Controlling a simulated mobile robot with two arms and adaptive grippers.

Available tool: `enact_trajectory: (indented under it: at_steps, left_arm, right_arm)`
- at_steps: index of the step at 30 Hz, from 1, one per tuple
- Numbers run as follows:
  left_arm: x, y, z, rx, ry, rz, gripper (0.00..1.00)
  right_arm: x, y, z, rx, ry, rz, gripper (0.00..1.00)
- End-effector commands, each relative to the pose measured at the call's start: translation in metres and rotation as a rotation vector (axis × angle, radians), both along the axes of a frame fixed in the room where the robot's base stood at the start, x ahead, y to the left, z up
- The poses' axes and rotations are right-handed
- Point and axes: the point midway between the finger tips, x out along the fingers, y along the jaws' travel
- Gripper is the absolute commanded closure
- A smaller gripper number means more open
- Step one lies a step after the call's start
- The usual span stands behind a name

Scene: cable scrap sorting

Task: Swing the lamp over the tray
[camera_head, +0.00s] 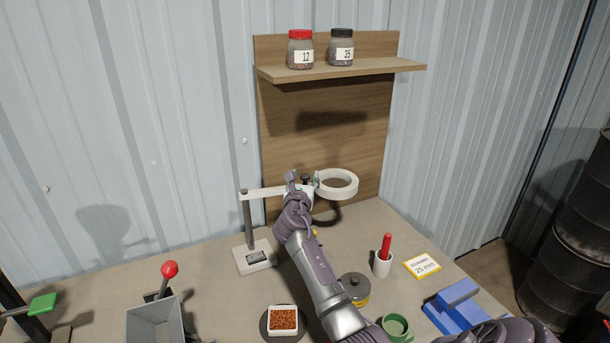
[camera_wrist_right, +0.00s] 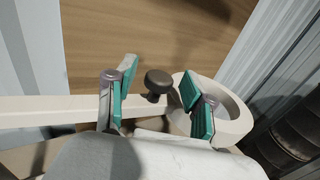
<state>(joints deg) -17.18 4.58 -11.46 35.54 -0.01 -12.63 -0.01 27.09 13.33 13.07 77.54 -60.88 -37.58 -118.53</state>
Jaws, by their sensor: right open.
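The lamp has a white base (camera_head: 254,257), a grey post, a horizontal white arm (camera_head: 262,193) and a white ring head (camera_head: 338,184). The ring head also shows in the right wrist view (camera_wrist_right: 232,112). My right gripper (camera_head: 304,180) is at the arm, just left of the ring. In the right wrist view its teal-padded fingers (camera_wrist_right: 157,74) are apart, with a dark knob (camera_wrist_right: 157,82) on the lamp arm between them. I cannot tell whether they touch it. A small square white tray (camera_head: 283,333) of orange-brown granules is at the front. My left gripper is out of view.
A grey bin (camera_head: 155,322) and red-knobbed lever (camera_head: 169,269) are at left. Jars (camera_head: 301,50) stand on the shelf.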

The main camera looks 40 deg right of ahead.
Motion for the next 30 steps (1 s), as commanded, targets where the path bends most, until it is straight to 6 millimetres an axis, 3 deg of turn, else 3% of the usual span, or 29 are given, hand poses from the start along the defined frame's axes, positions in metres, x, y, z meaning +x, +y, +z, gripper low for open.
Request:
enact_trajectory:
  at_steps: [14, 23, 30]
  left_arm:
    - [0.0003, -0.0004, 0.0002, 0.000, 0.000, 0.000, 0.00]
    - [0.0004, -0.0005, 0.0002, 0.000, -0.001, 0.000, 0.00]
    - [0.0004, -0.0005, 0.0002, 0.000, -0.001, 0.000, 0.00]
  right_arm:
    - [0.0080, -0.0102, -0.0001, 0.000, 0.000, 0.000, 0.49]
    - [0.0079, -0.0099, -0.0002, 0.000, 0.000, 0.000, 0.99]
    - [0.0079, -0.0098, -0.0004, 0.001, 0.001, 0.000, 1.00]
